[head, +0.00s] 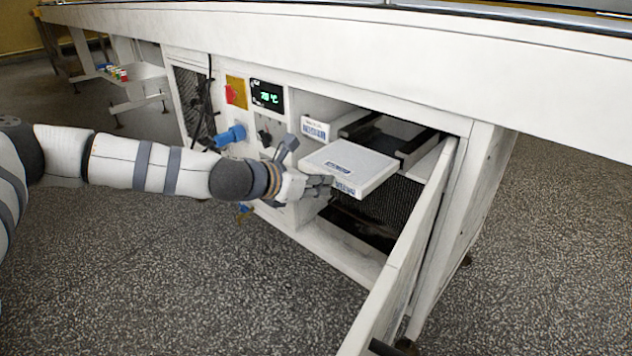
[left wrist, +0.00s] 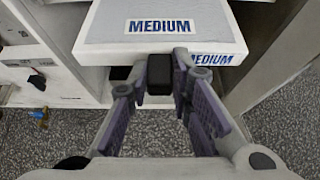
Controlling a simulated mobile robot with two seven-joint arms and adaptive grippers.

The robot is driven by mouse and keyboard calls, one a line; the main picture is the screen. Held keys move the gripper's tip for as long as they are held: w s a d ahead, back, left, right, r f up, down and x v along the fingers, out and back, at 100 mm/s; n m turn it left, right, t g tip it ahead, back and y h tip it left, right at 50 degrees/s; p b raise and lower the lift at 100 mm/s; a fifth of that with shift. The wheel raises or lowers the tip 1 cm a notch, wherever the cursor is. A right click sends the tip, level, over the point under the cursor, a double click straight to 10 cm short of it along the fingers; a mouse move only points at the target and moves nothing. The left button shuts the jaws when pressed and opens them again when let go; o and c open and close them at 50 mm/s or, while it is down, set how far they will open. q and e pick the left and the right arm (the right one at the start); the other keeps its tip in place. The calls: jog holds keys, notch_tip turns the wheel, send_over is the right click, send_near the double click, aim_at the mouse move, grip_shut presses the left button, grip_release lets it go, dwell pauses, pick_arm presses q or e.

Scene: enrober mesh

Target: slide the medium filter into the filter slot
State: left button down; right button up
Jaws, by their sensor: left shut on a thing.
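The medium filter (head: 352,163) is a flat white panel, held roughly level at the open cabinet bay. In the left wrist view the filter (left wrist: 110,30) shows the label MEDIUM on its top and front edge. My left gripper (head: 326,186) is at its near edge. In the left wrist view the gripper (left wrist: 160,76) has its fingers closed around a black handle at the filter's front. The filter slot (head: 412,148) shows dark rails just behind the filter; I cannot tell whether the far edge is between them. My right gripper is not in view.
An open white door (head: 405,270) stands close on the right of the bay. A small labelled white box (head: 315,128) is at the bay's left. A control panel with a temperature display (head: 267,95), red switch (head: 234,94) and blue connector (head: 232,134) is further left.

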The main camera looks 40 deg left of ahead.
pick_arm(q)
jog(key=b, duration=0.2)
send_near(364, 151)
jog(key=shift+w+f, duration=0.25)
jog(key=shift+f, duration=0.5)
jog(key=shift+w+f, duration=0.3)
jog(key=shift+f, duration=0.45)
jog(key=shift+w+f, duration=0.25)
jog(key=shift+f, duration=0.55)
dwell(1.9)
jog(key=shift+w+d+f, duration=0.1)
jog(key=shift+w+d, duration=0.05)
jog(key=shift+w, duration=2.1)
jog(key=shift+w+d, duration=0.1)
jog(key=shift+w, duration=0.25)
jog(key=shift+w+f, duration=0.15)
jog(key=shift+w, duration=0.1)
jog(key=shift+w+f, duration=0.15)
jog(key=shift+w, duration=0.35)
jog(key=shift+w+r, duration=0.2)
jog(key=shift+w, duration=0.2)
jog(key=c, duration=1.4)
grip_release()
jog(key=shift+r, duration=0.1)
